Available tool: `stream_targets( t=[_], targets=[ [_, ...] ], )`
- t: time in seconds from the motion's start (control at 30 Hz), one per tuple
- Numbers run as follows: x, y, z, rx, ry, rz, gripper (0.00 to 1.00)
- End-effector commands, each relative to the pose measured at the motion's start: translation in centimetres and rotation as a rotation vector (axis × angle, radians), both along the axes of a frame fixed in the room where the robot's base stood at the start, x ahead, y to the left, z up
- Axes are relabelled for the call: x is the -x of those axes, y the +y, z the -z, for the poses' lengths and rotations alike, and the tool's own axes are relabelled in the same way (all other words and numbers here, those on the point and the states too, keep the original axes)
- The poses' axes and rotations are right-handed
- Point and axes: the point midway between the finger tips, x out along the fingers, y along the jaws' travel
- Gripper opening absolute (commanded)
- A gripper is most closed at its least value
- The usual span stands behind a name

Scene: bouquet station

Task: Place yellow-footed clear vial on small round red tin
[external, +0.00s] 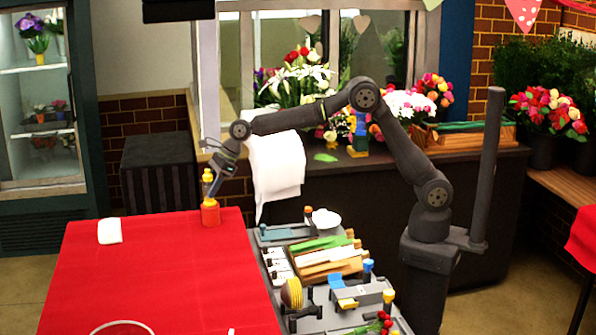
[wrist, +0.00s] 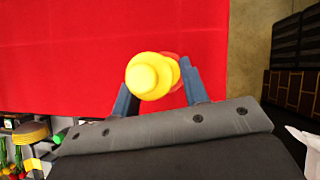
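The yellow-footed vial (external: 207,176) stands about upright on the small round red tin (external: 210,215), near the back right corner of the red table. In the wrist view the vial's yellow end (wrist: 150,76) faces the camera and covers most of the tin, whose red edge (wrist: 174,56) shows behind it. The clear part is too small to make out. My gripper (external: 210,186) is at the vial's height, above the tin. In the wrist view its blue fingers (wrist: 158,90) stand on both sides of the vial, apart, with red cloth visible between them.
A white folded cloth (external: 110,231) and a pale ring (external: 122,328) lie on the red table (external: 160,275), which is otherwise mostly clear. A crowded grey tool station (external: 318,275) stands to its right. A white cloth roll (external: 276,165) hangs behind.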

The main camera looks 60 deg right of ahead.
Motion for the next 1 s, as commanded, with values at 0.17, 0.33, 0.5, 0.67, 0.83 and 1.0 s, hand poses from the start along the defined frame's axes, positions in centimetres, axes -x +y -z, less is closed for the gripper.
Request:
stream_targets(
  t=[0.17, 0.33, 0.5, 0.67, 0.83, 1.0],
  targets=[
    [0.0, 0.0, 0.0, 0.000, 0.000, 0.000, 0.49],
    [0.0, 0.0, -0.2, -0.001, -0.001, 0.000, 0.49],
    [0.4, -0.7, -1.8, -0.001, -0.002, 0.001, 0.49],
    [1.4, -2.3, -4.7, -0.002, -0.004, 0.001, 0.49],
    [2.5, -3.9, -7.7, -0.001, -0.002, 0.001, 0.49],
    [3.2, -5.0, -9.7, 0.000, -0.001, 0.001, 0.49]
  ],
)
